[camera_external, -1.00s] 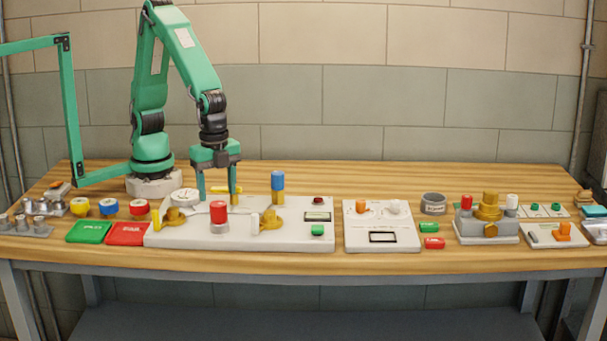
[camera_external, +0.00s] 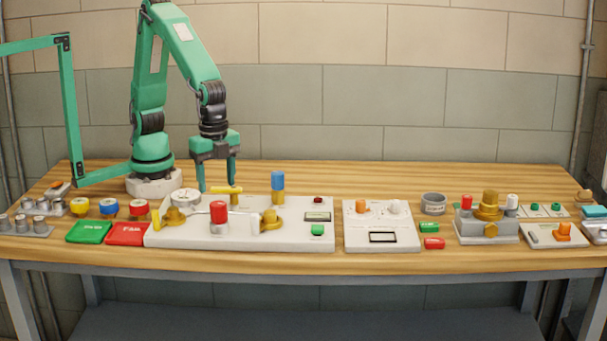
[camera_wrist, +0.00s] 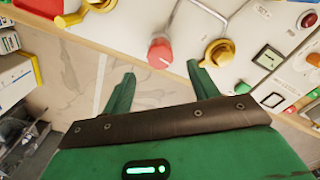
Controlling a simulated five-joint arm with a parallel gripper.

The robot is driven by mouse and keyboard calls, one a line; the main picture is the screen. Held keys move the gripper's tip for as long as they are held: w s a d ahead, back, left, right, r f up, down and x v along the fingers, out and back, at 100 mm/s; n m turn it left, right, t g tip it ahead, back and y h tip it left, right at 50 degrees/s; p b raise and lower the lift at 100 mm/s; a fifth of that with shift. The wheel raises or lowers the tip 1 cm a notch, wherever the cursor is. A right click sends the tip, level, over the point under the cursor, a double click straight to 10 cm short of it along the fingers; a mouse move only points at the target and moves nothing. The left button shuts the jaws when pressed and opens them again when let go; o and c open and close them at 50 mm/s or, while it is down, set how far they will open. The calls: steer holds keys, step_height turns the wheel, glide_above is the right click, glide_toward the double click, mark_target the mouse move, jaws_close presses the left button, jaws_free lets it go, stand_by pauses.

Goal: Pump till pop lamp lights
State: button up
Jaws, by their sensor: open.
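A long pale panel (camera_external: 190,238) carries the pump-like parts. A yellow crossbar handle (camera_external: 222,190) stands at its back edge, below my gripper (camera_external: 216,186). My gripper is open and empty, pointing down, with its fingers apart at or behind the handle; contact cannot be told. A small dark red lamp (camera_external: 318,200) at the panel's right looks unlit; its label is unreadable. A round white gauge (camera_external: 185,198) sits at the left. In the wrist view, my open fingers (camera_wrist: 161,70) have a red knob (camera_wrist: 160,53) beyond their tips.
A red knob (camera_external: 218,212), a brass valve (camera_external: 270,219), a blue-topped column (camera_external: 278,181) and a green button (camera_external: 317,230) share the panel. Another panel (camera_external: 382,243) stands right. Green (camera_external: 89,232) and red (camera_external: 127,234) pads lie left. The back of the bench is clear.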

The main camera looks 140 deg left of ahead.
mark_target(217, 204)
steer(key=n, duration=0.6)
steer(key=shift+s+d+r+n, duration=0.1)
steer(key=shift+r+n, duration=0.25)
steer(key=shift+n, duration=0.05)
steer(key=shift+f, duration=0.1)
steer(key=shift+f, duration=3.85)
steer(key=c, duration=1)
